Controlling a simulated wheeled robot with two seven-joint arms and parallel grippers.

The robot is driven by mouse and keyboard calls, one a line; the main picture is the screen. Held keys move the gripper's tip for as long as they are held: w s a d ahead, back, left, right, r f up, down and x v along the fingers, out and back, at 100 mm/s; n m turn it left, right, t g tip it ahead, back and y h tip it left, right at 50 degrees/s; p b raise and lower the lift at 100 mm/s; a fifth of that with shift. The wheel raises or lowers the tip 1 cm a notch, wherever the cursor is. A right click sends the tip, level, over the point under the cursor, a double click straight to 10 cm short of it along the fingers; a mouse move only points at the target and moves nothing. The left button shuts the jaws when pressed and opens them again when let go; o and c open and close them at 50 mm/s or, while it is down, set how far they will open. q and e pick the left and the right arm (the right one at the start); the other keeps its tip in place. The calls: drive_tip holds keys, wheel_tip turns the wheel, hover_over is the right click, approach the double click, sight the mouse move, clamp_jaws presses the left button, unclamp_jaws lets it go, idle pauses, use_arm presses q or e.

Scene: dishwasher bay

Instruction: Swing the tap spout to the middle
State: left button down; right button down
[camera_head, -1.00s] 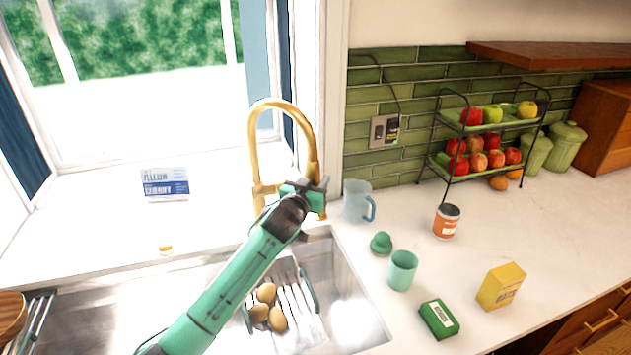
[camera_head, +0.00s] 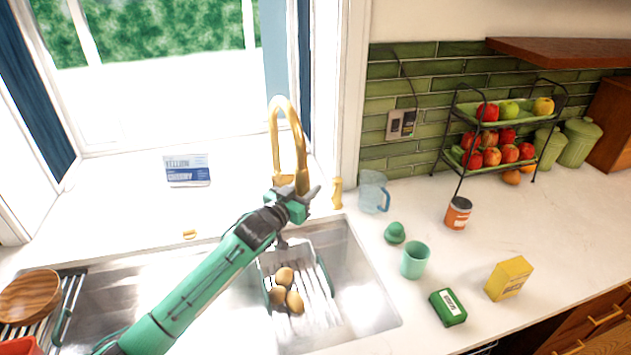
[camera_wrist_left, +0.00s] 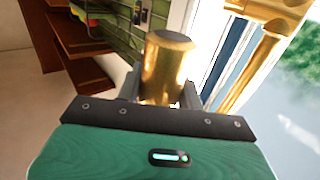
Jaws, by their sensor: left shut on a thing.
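The gold tap (camera_head: 274,140) stands behind the sink, and its tall arched spout (camera_head: 301,150) comes down toward the front, over the sink's back edge. My left gripper (camera_head: 300,193) is shut on the lower end of the spout. In the left wrist view the gold spout end (camera_wrist_left: 166,62) sits between the two fingers of my left gripper (camera_wrist_left: 164,92). The gripper hides the spout's tip and the tap's foot in the head view. My right gripper is out of view.
The steel sink (camera_head: 372,285) holds a rack with several brown potatoes (camera_head: 285,277). A short gold fitting (camera_head: 337,193) stands right of the spout, beside a blue jug (camera_head: 372,192). A green cup (camera_head: 415,260) stands near the sink's right edge.

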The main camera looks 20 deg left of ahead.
use_arm(q)
drive_tip(key=shift+s+a+f, duration=0.15)
drive_tip(key=shift+s+a, duration=0.25)
drive_tip(key=shift+s, duration=0.2)
drive_tip(key=shift+s+a, duration=0.5)
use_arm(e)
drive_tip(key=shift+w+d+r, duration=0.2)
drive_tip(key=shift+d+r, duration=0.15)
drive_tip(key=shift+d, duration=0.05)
use_arm(q)
drive_tip(key=shift+f, duration=0.1)
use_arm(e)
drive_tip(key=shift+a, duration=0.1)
use_arm(q)
drive_tip(key=c, duration=1.1)
unclamp_jaws()
drive_tip(key=shift+o, duration=1)
drive_tip(key=shift+s+d, duration=0.1)
drive_tip(key=shift+r, duration=0.25)
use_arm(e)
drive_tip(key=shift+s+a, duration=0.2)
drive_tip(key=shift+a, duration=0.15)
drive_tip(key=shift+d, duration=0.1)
